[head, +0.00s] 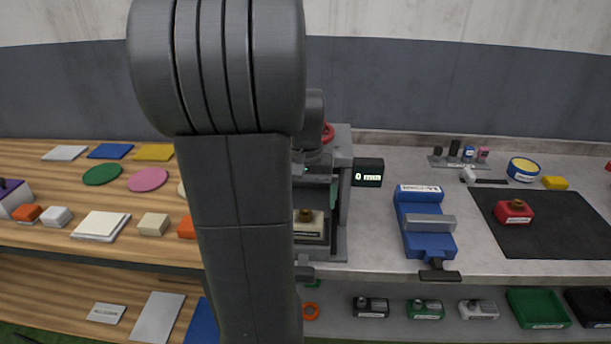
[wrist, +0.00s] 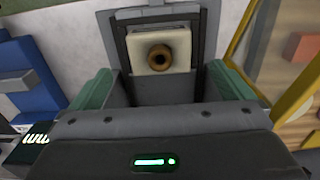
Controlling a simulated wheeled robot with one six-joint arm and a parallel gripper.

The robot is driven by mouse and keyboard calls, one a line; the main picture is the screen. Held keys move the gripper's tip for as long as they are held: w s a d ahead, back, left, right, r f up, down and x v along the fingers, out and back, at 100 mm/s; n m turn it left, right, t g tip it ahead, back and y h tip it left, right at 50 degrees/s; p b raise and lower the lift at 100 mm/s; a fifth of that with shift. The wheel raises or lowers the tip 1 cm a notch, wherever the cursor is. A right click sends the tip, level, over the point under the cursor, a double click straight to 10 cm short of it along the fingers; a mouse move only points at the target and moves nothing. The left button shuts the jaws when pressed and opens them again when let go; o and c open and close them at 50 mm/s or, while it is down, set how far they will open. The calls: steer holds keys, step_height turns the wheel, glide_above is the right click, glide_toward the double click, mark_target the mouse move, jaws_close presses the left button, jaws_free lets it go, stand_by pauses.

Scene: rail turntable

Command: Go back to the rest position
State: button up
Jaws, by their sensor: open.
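My gripper (wrist: 158,82) is open in the wrist view, with a green finger at each side and nothing between them. Ahead of it, a cream block with a brown round knob (wrist: 160,57) sits in a dark grey frame. In the head view the same cream block (head: 308,230) stands low inside a grey machine (head: 341,220). My arm covers the middle of the head view and hides most of my gripper and part of the machine. I cannot tell the exact gap between fingers and knob.
A display (head: 368,173) reading "0 mm" sits beside the machine. A blue vise (head: 424,235) and a red block with a knob (head: 514,212) on a black mat (head: 560,235) stand to the right. Coloured discs and blocks lie on the wooden bench (head: 60,240) at left.

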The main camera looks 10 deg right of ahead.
mark_target(306, 218)
step_height(306, 218, up, 6)
steer(key=shift+r, duration=0.2)
steer(key=shift+f, duration=0.15)
step_height(306, 218, down, 14)
steer(key=shift+r, duration=0.35)
stand_by(0.4)
steer(key=shift+r, duration=0.15)
